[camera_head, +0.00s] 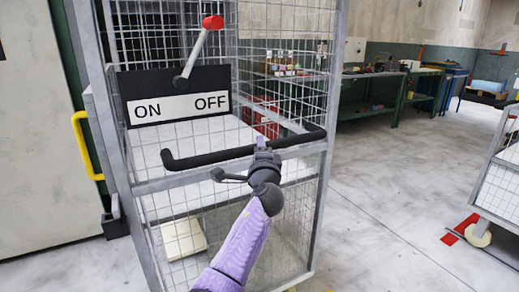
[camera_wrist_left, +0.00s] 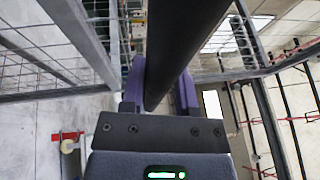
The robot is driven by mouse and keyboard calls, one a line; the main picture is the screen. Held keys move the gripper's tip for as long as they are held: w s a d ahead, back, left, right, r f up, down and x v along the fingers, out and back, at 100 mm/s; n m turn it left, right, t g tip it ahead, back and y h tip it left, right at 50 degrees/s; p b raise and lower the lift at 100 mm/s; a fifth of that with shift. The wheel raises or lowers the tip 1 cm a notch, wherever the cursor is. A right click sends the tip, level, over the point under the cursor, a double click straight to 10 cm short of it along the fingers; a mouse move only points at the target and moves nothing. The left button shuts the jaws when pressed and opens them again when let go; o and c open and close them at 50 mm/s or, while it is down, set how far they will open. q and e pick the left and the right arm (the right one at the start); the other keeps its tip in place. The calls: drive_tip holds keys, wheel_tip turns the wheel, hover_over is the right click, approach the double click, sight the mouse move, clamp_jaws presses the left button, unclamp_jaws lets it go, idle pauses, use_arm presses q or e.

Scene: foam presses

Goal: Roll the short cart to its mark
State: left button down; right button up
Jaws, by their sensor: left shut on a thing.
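A wire-mesh cage cart (camera_head: 326,100) with a grey frame stands right in front of me. A black bar handle (camera_head: 205,158) crosses its near side. My left gripper (camera_head: 263,153) is shut on this handle, right of its middle; in the left wrist view the purple fingers (camera_wrist_left: 159,85) lie on both sides of the black bar (camera_wrist_left: 178,40). A second, lower mesh cart (camera_head: 500,188) is cut off by the right edge. A red floor mark (camera_head: 466,224) lies beside its caster; I cannot tell whose mark it is. My right gripper is not in view.
An ON/OFF panel (camera_head: 150,85) with a red-knobbed lever (camera_head: 196,54) shows at the cage's near side. A yellow handle (camera_head: 84,145) is at left by a pale cabinet (camera_head: 35,150). Workbenches (camera_head: 390,95) line the back. Floor (camera_head: 385,200) between the carts is clear.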

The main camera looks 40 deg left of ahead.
use_arm(q)
drive_tip(key=shift+d+r, duration=0.15)
drive_tip(key=shift+d, duration=0.2)
drive_tip(key=c, duration=0.6)
unclamp_jaws()
drive_tip(key=shift+o, duration=1.2)
drive_tip(key=p+v, duration=0.3)
drive_tip(key=v, duration=0.7)
